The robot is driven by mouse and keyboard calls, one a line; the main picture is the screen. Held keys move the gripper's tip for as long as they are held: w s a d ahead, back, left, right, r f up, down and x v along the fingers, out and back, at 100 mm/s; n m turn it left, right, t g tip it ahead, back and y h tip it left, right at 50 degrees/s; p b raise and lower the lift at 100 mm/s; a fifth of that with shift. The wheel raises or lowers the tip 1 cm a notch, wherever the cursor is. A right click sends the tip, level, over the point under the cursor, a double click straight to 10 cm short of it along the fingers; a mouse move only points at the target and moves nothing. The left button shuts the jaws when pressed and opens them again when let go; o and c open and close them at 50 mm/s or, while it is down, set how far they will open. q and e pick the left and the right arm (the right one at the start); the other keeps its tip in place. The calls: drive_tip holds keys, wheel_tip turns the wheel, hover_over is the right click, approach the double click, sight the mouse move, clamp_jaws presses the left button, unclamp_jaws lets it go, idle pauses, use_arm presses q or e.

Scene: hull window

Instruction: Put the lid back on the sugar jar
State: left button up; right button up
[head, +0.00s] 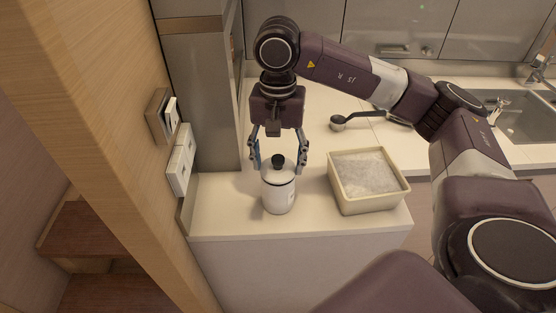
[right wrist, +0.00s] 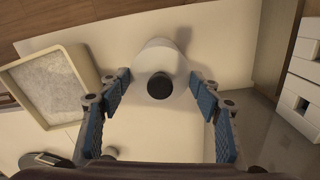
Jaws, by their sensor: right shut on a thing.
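The white sugar jar (head: 279,197) stands upright near the front edge of the counter. Its white lid (head: 268,174) with a black knob (head: 278,160) is at the jar's mouth; I cannot tell if it is fully seated. In the right wrist view, the lid (right wrist: 172,60) and knob (right wrist: 159,86) lie between the blue-padded fingers of my right gripper (right wrist: 160,84). The jar body is mostly hidden beneath the lid there. My left gripper is not in view.
A cream square container (head: 368,207) with pale contents stands right of the jar. A dark scoop (head: 338,122) lies farther back on the counter. A wooden panel and wall switches (head: 180,160) are close on the left. The sink (head: 515,118) is at the far right.

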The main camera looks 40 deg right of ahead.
idle(0.8)
drive_tip(key=o, duration=1.2)
drive_tip(key=shift+o, duration=0.3)
drive_tip(key=o, duration=0.4)
drive_tip(key=shift+o, duration=0.2)
drive_tip(key=shift+r+p, duration=1.85)
drive_tip(key=shift+r, duration=1.65)
